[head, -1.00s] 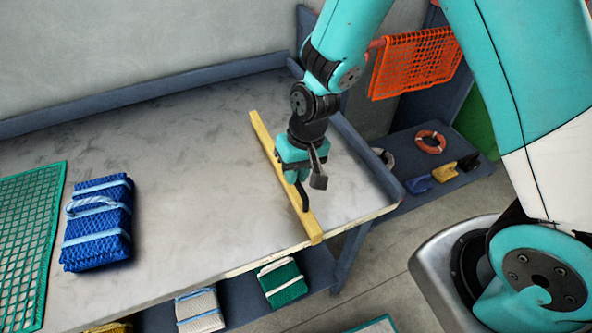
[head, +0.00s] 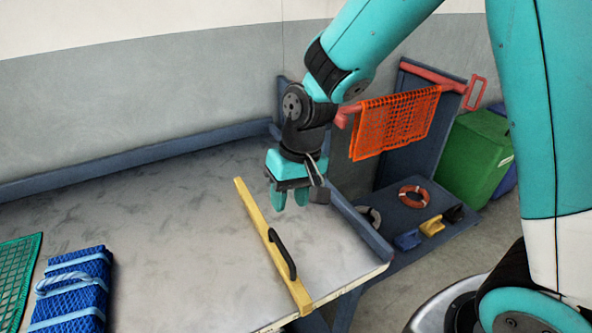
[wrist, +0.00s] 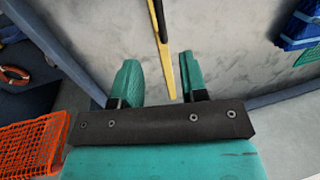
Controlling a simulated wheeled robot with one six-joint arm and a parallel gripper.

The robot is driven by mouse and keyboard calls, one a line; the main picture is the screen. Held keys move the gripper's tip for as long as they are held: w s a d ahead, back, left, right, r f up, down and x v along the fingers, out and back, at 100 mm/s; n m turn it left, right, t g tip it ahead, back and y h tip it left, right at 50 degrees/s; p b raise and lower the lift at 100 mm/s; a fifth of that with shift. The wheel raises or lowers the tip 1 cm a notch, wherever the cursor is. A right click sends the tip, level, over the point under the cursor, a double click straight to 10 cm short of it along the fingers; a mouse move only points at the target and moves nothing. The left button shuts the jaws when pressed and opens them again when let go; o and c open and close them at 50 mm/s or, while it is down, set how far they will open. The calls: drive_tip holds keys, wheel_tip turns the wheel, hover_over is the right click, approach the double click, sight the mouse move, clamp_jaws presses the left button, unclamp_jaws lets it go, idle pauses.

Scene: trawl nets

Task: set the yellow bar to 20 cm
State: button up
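The yellow bar (head: 258,222) lies across the grey table top (head: 190,245), near its right end. A black handle (head: 282,254) stands up from the bar's nearer half. My gripper (head: 290,200) is above the table, to the right of the bar's far half, apart from the handle. In the wrist view my gripper (wrist: 156,85) has its two teal fingers spread with nothing gripped between them. The yellow bar (wrist: 167,72) and part of the black handle (wrist: 161,20) show beyond the fingertips. I see no centimetre marks in these frames.
A blue folded net bundle (head: 72,290) and a green net (head: 15,275) lie at the table's left. A blue raised edge (head: 130,163) runs along the back. An orange net (head: 395,122) hangs on a red rail at right, above a low shelf with an orange ring (head: 415,196).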

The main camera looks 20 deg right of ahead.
wheel_tip(320, 180, up, 6)
drive_tip(key=d, duration=0.1)
drive_tip(key=shift+d, duration=0.1)
idle(0.4)
drive_tip(key=s+a+r+n+y, duration=0.1)
drive_tip(key=s+r+n, duration=0.2)
drive_tip(key=s, duration=0.5)
drive_tip(key=s+a+r+n+y, duration=0.1)
drive_tip(key=s+a+r+n, duration=0.1)
drive_tip(key=s, duration=0.7)
drive_tip(key=shift+r+n, duration=0.7)
